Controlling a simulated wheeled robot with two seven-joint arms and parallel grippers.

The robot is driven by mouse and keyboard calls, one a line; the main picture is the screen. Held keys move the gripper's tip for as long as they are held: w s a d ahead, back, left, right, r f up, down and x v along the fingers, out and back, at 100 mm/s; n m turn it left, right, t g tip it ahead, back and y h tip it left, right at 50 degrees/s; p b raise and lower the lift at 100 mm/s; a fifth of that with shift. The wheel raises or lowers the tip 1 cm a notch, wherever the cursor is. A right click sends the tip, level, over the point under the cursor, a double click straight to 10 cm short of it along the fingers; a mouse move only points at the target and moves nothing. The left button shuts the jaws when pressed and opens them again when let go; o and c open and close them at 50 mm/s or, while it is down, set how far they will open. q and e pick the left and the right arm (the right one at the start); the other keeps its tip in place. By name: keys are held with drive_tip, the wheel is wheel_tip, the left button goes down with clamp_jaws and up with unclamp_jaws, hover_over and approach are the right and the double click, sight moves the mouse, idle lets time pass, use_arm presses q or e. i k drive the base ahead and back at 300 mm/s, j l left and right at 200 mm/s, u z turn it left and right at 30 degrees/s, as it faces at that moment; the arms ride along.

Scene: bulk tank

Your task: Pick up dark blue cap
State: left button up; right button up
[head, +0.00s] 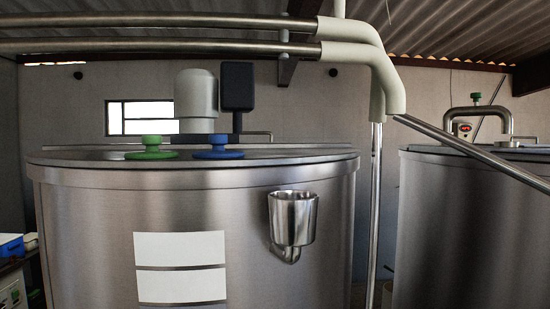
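The dark blue cap (218,148) sits on the top of the large steel tank (100,225), near the front rim. It is a wide disc with a small raised knob. A green cap (151,149) of similar shape sits to its left on the same lid. Neither of my grippers shows in the head view.
A white motor housing (197,95) and a black box (237,86) stand behind the caps. A steel cup (293,219) juts from the tank's front. Pipes (160,20) run overhead, and a slanted pipe (470,150) crosses toward a second tank (470,235) at right.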

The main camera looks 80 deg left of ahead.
sight(218, 142)
drive_tip(key=u, duration=2.25)
drive_tip(key=i+l+u, duration=0.15)
drive_tip(key=u, duration=0.65)
drive_tip(key=l+u, duration=0.2)
drive_tip(key=u, duration=0.2)
drive_tip(key=i+l+u, duration=0.1)
drive_tip(key=l+u, duration=0.4)
drive_tip(key=u, duration=0.25)
drive_tip(key=l+u, duration=0.5)
drive_tip(key=l, duration=0.3)
drive_tip(key=k+l+u, duration=0.1)
drive_tip(key=l, duration=0.4)
drive_tip(key=k+l+u, duration=0.15)
drive_tip(key=l, duration=0.3)
